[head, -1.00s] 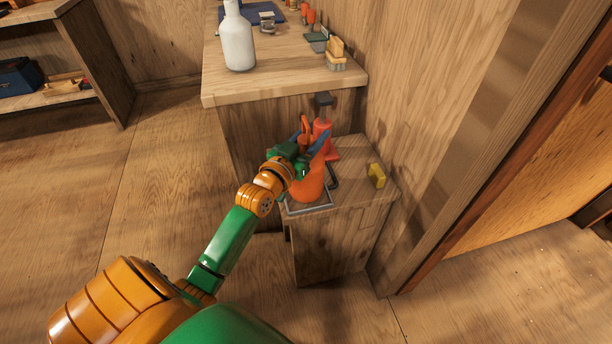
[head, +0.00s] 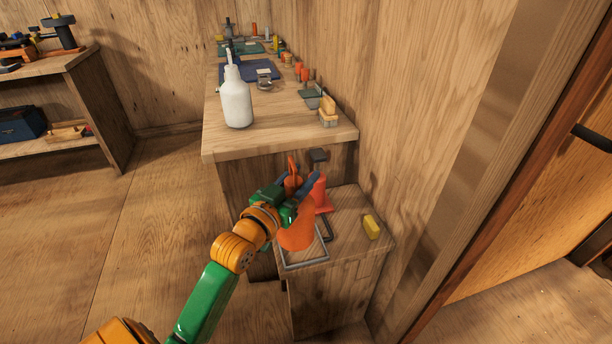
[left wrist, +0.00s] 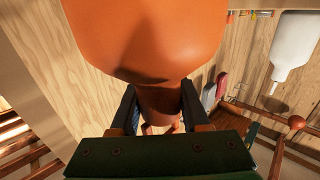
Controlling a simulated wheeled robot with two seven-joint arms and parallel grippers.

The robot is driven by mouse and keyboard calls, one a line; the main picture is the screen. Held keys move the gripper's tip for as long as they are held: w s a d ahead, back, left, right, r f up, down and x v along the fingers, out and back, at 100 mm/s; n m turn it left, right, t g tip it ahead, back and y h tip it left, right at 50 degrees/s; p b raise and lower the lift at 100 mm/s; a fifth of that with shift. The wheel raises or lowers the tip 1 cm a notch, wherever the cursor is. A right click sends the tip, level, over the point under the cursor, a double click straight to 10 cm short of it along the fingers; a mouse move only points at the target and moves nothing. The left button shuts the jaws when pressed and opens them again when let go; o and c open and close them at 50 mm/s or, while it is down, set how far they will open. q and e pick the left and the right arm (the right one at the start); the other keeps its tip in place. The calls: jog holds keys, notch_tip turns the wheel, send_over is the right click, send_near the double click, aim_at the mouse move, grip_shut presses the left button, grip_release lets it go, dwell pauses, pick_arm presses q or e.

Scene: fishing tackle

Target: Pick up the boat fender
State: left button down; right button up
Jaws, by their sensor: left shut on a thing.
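The boat fender (head: 297,237) is an orange, rounded body with a narrower neck and an eye at the top. In the head view it is upright over a metal-rimmed tray (head: 304,262) on the low wooden cabinet. My left gripper (head: 302,192) is shut on its neck, with a finger on each side. In the left wrist view the fender's body (left wrist: 145,35) fills the top and its neck runs between the fingers. I cannot tell whether its base touches the tray. My right gripper is not in view.
A red flanged object (head: 322,197) stands close behind the fender. A yellow block (head: 371,227) lies at the cabinet's right. The higher workbench (head: 220,141) behind holds a white bottle (head: 236,104) and several small tools. A wooden wall bounds the right.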

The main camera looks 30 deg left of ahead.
aim_at(291, 180)
pick_arm(q)
jog(key=s+r, duration=0.2)
jog(key=s, duration=0.1)
jog(key=s+d+r+p, duration=0.1)
jog(key=s, duration=0.1)
jog(key=shift+r, duration=0.1)
jog(key=s+p, duration=0.1)
jog(key=s+r+p, duration=0.1)
jog(key=p, duration=0.1)
jog(key=s+d+r+p, duration=0.1)
jog(key=s, duration=0.1)
jog(key=shift+r, duration=0.1)
jog(key=shift+s+d+p, duration=0.1)
jog(key=shift+s+p, duration=0.3)
jog(key=shift+p, duration=0.1)
